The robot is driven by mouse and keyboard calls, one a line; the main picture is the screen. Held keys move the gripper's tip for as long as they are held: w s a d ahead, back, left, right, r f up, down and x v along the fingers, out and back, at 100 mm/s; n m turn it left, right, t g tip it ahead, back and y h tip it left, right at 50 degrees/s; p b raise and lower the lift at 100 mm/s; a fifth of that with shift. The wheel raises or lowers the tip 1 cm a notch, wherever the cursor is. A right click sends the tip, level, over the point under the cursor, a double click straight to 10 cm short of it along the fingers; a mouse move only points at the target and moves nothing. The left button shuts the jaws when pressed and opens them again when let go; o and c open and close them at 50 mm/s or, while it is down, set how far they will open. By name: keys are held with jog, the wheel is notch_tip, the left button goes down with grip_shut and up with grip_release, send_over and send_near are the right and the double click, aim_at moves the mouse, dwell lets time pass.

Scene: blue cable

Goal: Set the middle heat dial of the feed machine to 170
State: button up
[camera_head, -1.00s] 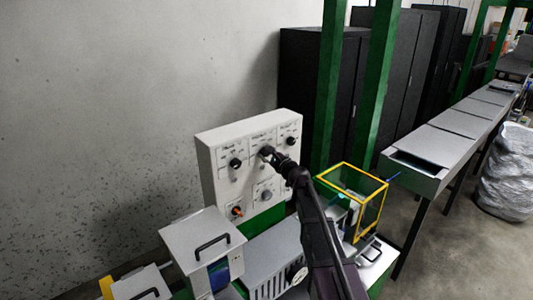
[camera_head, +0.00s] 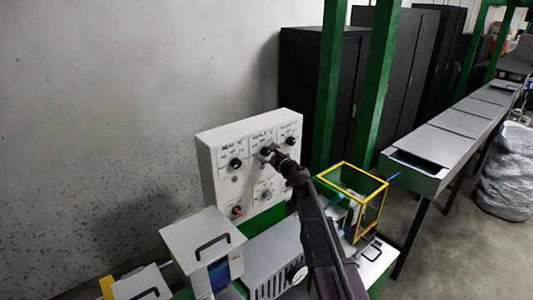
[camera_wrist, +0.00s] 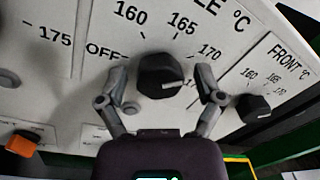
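The middle heat dial (camera_wrist: 160,76) is a round black knob on the white panel of the feed machine (camera_head: 205,160). Its white pointer line points right, below the 170 label and toward my right finger. That finger hides part of the scale there, so I cannot read the exact setting. OFF, 160, 165 and 170 show around the knob. My gripper (camera_wrist: 161,80) is open, with one finger on each side of the dial and visible gaps between. In the head view my gripper (camera_head: 270,152) is at the top middle of the panel, partly covering the dial.
The left dial (camera_head: 235,163) and the FRONT dial (camera_wrist: 253,108) sit on either side. An orange switch (camera_wrist: 20,144) is lower left. A yellow-framed box (camera_head: 367,190) stands right of my arm, and a grey box with a handle (camera_head: 200,240) stands lower left.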

jog(key=shift+n, duration=0.5)
